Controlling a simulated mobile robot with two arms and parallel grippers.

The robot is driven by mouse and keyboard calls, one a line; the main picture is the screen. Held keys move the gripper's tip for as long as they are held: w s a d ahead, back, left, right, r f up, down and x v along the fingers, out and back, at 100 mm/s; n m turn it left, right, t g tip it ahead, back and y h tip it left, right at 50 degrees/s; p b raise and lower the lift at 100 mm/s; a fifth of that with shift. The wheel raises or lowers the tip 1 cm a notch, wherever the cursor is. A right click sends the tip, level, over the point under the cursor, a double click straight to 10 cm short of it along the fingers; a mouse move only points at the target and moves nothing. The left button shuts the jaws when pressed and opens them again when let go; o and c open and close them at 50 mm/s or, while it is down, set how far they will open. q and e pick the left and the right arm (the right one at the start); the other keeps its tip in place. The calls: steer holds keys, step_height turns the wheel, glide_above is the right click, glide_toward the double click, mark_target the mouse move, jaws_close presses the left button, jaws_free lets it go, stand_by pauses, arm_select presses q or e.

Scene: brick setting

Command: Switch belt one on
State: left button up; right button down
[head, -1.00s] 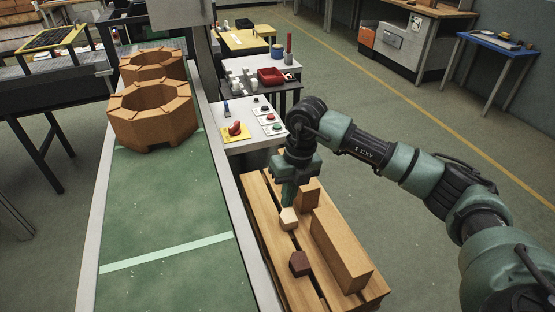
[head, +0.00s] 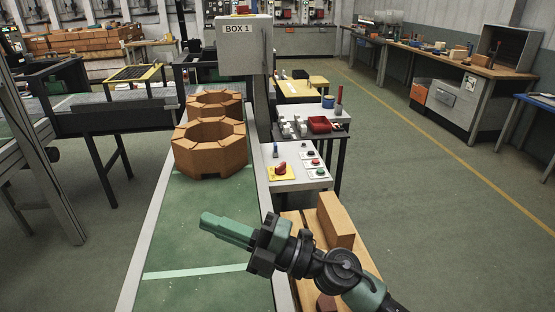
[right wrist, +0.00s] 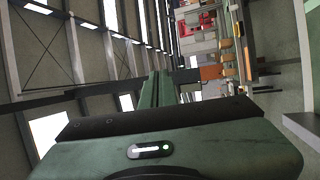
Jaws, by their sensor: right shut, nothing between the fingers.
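The green belt (head: 200,215) runs away from me, with two brick rings, a near one (head: 209,150) and a far one (head: 214,103), standing on it. Beside the belt is a grey control panel (head: 296,186). It carries a red switch (head: 280,168) on a yellow plate and several small buttons, including a red one (head: 315,162) and a green one (head: 321,172). My right gripper (head: 212,226) is shut and empty, pointing left over the belt, nearer to me than the panel and apart from it. Its fingers also show in the right wrist view (right wrist: 158,90). My left gripper is out of view.
A sign reading BOX 1 (head: 238,30) hangs on a post beside the belt. Behind the panel, a dark table (head: 338,131) holds a red tray (head: 319,124). The floor to the right is open.

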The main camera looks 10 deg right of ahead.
steer(key=w+d+f+m+t+h, duration=0.2)
steer(key=d+m+t+h, duration=0.3)
steer(key=d+m+h, duration=0.3)
steer(key=w+d+f+m+t+h, duration=0.2)
steer(key=d+m+t+h, duration=0.35)
steer(key=m, duration=0.45)
steer(key=s+d+f+m+g+h, duration=0.3)
steer(key=d+f+m, duration=0.1)
steer(key=f, duration=0.3)
steer(key=s+d+f+m+g+h, duration=0.3)
steer(key=d+f, duration=0.1)
steer(key=f, duration=0.3)
steer(key=s+f+m+g+p, duration=0.2)
steer(key=s+f+g, duration=0.8)
steer(key=s+f, duration=0.8)
steer(key=s+f+g+p, duration=0.1)
steer(key=s+f+p, duration=0.15)
steer(key=f, duration=0.65)
steer(key=s+f+g+p, duration=0.15)
steer(key=s+f, duration=0.25)
steer(key=f, duration=0.5)
steer(key=s+d+f+p, duration=0.1)
steer(key=s+f+p, duration=0.1)
steer(key=s+f, duration=0.2)
steer(key=s+d+f+p, duration=0.2)
steer(key=s+f, duration=0.2)
steer(key=s, duration=0.7)
steer(key=shift+s+d+f+p, duration=0.15)
steer(key=shift+d+f+p, duration=0.1)
steer(key=shift+f+p, duration=0.05)
